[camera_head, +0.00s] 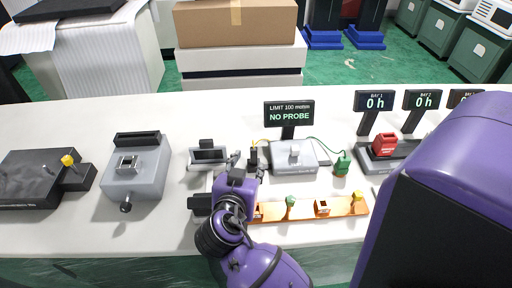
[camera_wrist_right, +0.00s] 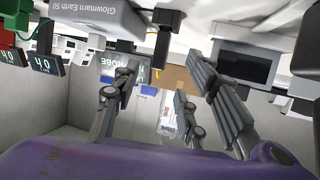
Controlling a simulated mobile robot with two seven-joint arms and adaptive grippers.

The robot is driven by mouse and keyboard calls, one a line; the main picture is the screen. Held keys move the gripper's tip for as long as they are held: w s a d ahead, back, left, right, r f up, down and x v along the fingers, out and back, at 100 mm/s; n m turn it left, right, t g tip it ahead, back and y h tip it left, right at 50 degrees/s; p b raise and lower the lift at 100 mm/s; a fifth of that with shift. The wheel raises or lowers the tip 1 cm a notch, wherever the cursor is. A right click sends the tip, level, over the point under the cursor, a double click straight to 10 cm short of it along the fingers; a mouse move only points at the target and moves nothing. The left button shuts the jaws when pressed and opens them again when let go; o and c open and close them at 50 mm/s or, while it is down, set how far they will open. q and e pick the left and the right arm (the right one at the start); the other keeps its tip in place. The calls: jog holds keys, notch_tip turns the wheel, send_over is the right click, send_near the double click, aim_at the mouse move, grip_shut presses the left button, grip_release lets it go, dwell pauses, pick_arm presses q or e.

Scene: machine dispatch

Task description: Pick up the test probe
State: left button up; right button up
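The test probe appears to be the slim black upright piece (camera_head: 253,156) at the left side of the grey tester (camera_head: 293,157). In the right wrist view, which looks upside down, this black piece (camera_wrist_right: 163,42) shows beside the tester (camera_wrist_right: 98,14). A display (camera_head: 289,113) behind the tester reads "NO PROBE". My right gripper (camera_head: 243,161) is low over the bench, just in front of the black piece. In the wrist view its fingers (camera_wrist_right: 166,68) are spread with nothing between them. My left gripper is not in view.
A small device with a dark screen (camera_head: 208,155) stands close left of the gripper. An orange rack (camera_head: 273,213) with small parts lies in front of the tester. A green piece (camera_head: 342,164) on a cable and a red block (camera_head: 384,145) are to the right.

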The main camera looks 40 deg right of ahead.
aim_at(253, 156)
jog(key=shift+w+d+f, duration=0.15)
jog(key=shift+w+d, duration=0.3)
jog(key=p+x, duration=0.1)
jog(key=x, duration=0.4)
jog(key=shift+w+d+f, duration=0.1)
jog(key=shift+w, duration=0.1)
jog(key=shift+w+d+f, duration=0.25)
jog(key=shift+f, duration=0.05)
grip_shut()
